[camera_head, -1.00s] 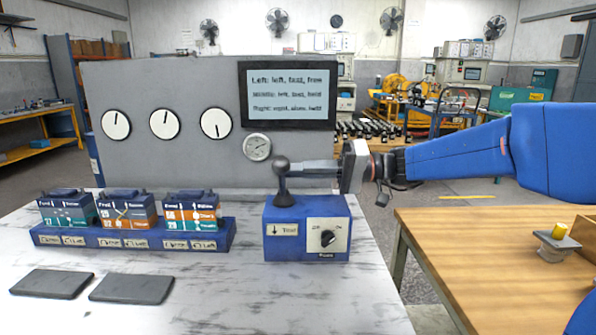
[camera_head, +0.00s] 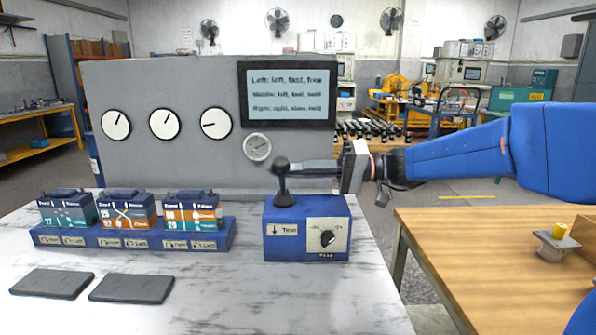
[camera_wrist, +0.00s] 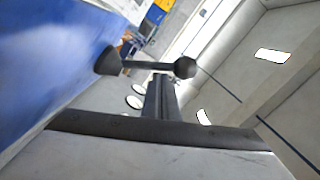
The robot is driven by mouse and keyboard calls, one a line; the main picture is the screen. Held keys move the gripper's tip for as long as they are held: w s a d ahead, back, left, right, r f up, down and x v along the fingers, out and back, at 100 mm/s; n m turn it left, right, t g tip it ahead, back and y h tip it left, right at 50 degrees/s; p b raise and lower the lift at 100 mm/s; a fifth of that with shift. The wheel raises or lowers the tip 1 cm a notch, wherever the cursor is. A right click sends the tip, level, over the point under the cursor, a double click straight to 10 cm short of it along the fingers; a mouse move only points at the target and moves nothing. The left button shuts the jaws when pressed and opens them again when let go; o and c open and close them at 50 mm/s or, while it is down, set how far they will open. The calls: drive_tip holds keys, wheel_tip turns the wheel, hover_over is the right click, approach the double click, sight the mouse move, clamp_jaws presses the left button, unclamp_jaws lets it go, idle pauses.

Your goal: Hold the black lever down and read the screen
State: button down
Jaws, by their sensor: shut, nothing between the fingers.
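The black lever (camera_head: 283,186) stands nearly upright on the blue box (camera_head: 290,248), its round knob at the top. It also shows in the wrist view, with its knob (camera_wrist: 185,67) and stem crossing just beyond my fingers. My gripper (camera_head: 290,167) is shut and empty, reaching in from the right at knob height. Its fingertips (camera_wrist: 160,80) are right at the lever; I cannot tell whether they touch it. The screen (camera_head: 289,92) on the grey panel is lit. It appears to read "Left: left, fast, free", "Middle: left, fast, held", "Right: right, slow, held".
Three white dials (camera_head: 165,123) and a small gauge (camera_head: 257,147) are on the panel. Two dark plates (camera_head: 131,288) lie in front. The box has a knob (camera_head: 328,239). A wooden table (camera_head: 480,262) stands right.

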drive_tip(key=shift+s+f, duration=0.15)
drive_tip(key=shift+s, duration=0.05)
drive_tip(key=w+d+r, duration=0.1)
drive_tip(key=w+d, duration=0.1)
drive_tip(key=d, duration=0.3)
drive_tip(key=w+d+r, duration=0.1)
drive_tip(key=d, duration=0.5)
drive_tip(key=shift+w+r, duration=0.25)
drive_tip(key=shift+w, duration=0.15)
